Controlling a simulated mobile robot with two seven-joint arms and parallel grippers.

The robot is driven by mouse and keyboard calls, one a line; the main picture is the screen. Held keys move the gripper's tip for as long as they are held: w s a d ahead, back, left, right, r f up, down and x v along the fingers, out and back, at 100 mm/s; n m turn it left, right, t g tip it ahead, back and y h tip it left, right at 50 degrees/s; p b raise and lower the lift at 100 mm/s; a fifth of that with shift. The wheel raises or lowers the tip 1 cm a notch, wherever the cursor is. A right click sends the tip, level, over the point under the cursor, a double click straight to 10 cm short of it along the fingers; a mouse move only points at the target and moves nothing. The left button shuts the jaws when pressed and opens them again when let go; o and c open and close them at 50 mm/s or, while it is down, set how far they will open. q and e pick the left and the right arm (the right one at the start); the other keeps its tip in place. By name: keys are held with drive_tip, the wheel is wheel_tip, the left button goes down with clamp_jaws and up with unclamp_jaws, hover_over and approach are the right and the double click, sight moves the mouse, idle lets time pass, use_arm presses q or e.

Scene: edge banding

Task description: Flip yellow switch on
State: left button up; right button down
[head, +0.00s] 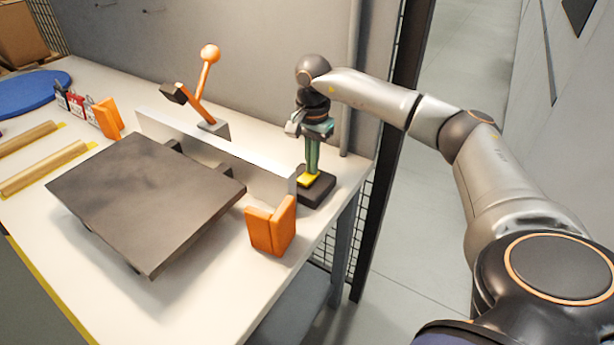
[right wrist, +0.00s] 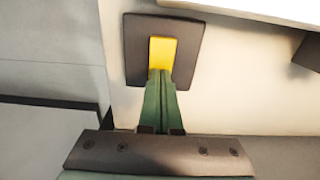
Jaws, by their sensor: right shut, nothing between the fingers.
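The yellow switch (head: 308,179) sits on a black base (head: 318,191) at the right end of the white table. It also shows in the right wrist view (right wrist: 163,52), on its dark square base (right wrist: 135,48). My right gripper (head: 311,170) points straight down over the switch, its green fingers shut and empty. In the right wrist view its fingertips (right wrist: 161,76) overlap the near edge of the yellow switch; whether they touch it I cannot tell. The fingers hide part of the switch. My left gripper is not in view.
A dark slab (head: 145,195) lies on the table (head: 200,305) left of the switch, before a metal fence (head: 215,155). An orange corner block (head: 270,227) stands in front of the switch base. An orange-handled lever clamp (head: 205,85) stands behind the fence.

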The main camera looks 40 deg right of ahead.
wheel_tip(320, 180, up, 2)
drive_tip(key=shift+p, duration=0.7)
drive_tip(key=shift+r+p, duration=0.3)
drive_tip(key=shift+r, duration=0.05)
drive_tip(key=shift+r+p, duration=0.6)
drive_tip(key=shift+r, duration=0.05)
use_arm(q)
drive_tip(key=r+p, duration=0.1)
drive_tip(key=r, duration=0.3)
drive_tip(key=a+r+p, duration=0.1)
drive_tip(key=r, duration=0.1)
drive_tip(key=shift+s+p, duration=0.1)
drive_tip(key=shift+p, duration=0.2)
use_arm(e)
wheel_tip(320, 180, up, 3)
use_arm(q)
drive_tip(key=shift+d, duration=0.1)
